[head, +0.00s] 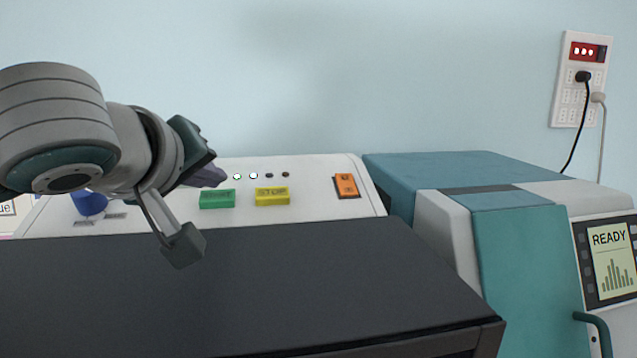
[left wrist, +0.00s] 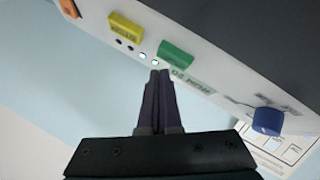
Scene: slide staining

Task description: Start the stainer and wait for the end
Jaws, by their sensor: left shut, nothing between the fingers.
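The stainer (head: 300,295) has a dark top and a white sloped control panel at its back. On the panel are a green button (head: 217,199), a yellow STOP button (head: 272,196), an orange rocker switch (head: 346,186) and a blue knob (head: 88,203). Of the small lamps above the buttons, two (head: 245,176) glow and two are dark. My left gripper (head: 221,177) is shut and empty. In the left wrist view its fingertips (left wrist: 160,74) lie close to the green button (left wrist: 175,54) and the lamps; I cannot tell whether they touch the panel. My right gripper is out of view.
A teal and white machine (head: 520,250) with a READY screen (head: 612,258) stands right of the stainer. A wall outlet (head: 582,80) with plugged-in cables and a red display is at the upper right. The stainer's dark top is bare.

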